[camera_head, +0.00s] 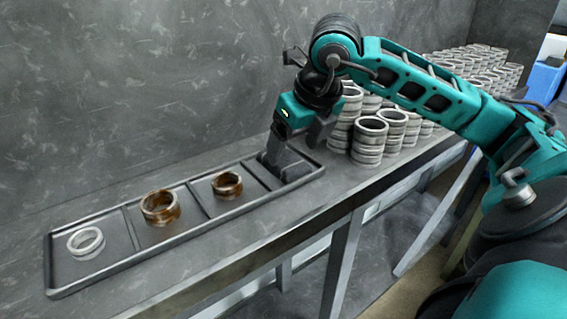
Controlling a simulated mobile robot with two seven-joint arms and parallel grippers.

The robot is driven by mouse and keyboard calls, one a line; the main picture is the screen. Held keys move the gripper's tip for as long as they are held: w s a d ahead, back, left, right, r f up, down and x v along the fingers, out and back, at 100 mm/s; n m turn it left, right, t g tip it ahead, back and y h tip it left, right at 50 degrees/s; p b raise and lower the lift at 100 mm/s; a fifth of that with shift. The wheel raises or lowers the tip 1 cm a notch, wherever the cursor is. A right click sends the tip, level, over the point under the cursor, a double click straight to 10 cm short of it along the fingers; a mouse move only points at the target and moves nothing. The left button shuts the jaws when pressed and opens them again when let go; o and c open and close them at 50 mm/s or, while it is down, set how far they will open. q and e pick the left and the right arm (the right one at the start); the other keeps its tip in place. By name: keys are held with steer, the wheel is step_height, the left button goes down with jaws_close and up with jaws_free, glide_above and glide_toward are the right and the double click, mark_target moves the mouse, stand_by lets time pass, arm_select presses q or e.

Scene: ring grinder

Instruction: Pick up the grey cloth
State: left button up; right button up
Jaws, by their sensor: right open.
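A long grey tray (190,238) with several compartments lies on the table. A dark grey piece that looks like the grey cloth (289,171) is in its right-end compartment, small and partly hidden by my right gripper. My right gripper (297,146) points down over that compartment, its jaws apart. It is close to the cloth, but I cannot tell whether it touches it. My left gripper is not in view.
Two rusty brown rings (160,208) (227,185) and a pale ring (86,243) lie in the other compartments. Stacks of metal rings (369,142) stand right of the tray, beneath my right arm. A grey wall runs behind the table. The front strip of the table (300,212) is clear.

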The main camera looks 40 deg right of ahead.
mark_target(288, 159)
steer(key=x, duration=0.3)
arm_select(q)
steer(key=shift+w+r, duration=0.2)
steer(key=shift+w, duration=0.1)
arm_select(e)
steer(key=shift+w+f, duration=0.2)
steer(key=shift+f, duration=0.2)
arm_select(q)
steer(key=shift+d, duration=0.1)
arm_select(e)
steer(key=c, duration=0.4)
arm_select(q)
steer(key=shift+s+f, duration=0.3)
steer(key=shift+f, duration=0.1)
arm_select(e)
steer(key=c, duration=0.4)
steer(key=shift+r, duration=0.15)
arm_select(q)
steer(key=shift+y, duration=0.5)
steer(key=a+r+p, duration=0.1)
steer(key=p, duration=0.2)
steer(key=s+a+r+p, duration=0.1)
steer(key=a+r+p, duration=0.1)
steer(key=p, duration=0.1)
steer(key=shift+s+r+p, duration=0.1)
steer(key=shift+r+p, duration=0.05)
steer(key=shift+p, duration=0.2)
arm_select(e)
step_height(288, 159, up, 20)
